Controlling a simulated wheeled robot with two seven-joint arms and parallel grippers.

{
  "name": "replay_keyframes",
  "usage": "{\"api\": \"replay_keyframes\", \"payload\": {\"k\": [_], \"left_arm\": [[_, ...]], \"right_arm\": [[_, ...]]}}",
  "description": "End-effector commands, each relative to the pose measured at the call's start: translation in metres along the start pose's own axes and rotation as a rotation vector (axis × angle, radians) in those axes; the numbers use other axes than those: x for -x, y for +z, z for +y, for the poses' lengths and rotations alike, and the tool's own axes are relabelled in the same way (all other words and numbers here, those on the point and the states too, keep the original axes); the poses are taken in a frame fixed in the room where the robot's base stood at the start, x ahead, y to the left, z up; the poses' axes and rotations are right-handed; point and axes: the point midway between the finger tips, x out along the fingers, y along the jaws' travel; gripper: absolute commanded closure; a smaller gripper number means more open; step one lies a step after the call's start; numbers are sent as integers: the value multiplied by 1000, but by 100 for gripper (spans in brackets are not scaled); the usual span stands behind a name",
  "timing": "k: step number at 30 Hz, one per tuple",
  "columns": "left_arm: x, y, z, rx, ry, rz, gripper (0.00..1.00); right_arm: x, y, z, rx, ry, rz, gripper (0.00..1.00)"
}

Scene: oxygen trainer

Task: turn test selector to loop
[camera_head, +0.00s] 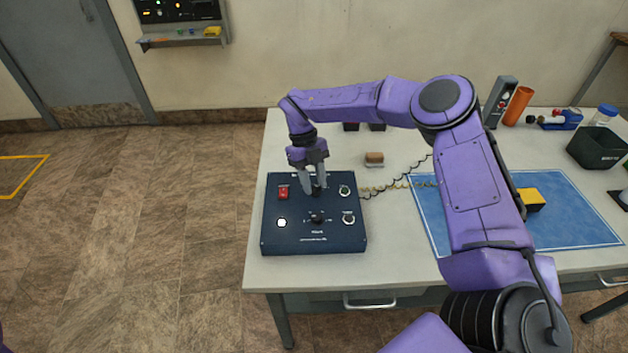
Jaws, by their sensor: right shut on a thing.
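The dark blue trainer box (300,240) lies near the front left of the white table. Its top carries a lower black knob (318,218) with marks around it and an upper dark knob (316,192) behind that. The labels are too small to read, so I cannot tell which is the test selector. My right gripper (316,188) points down over the back middle of the box, shut on the upper knob, which its fingers partly hide. The lower knob stands free in front of it. My left gripper is out of view.
The box also has a red switch (283,193), a white lamp (282,223) and jacks at its right. Coiled cords (400,184) run right. A brown block (374,159) sits behind.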

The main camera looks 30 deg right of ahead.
Motion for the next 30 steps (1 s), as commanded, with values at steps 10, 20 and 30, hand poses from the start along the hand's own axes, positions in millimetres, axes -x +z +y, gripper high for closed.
{"api": "replay_keyframes", "payload": {"k": [10,20,30], "left_arm": [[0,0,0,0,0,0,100],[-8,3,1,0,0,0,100],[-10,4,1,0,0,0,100]], "right_arm": [[0,0,0,1,0,0,38],[33,2,1,-1,-3,-5,38],[100,2,2,1,-3,0,38]]}}
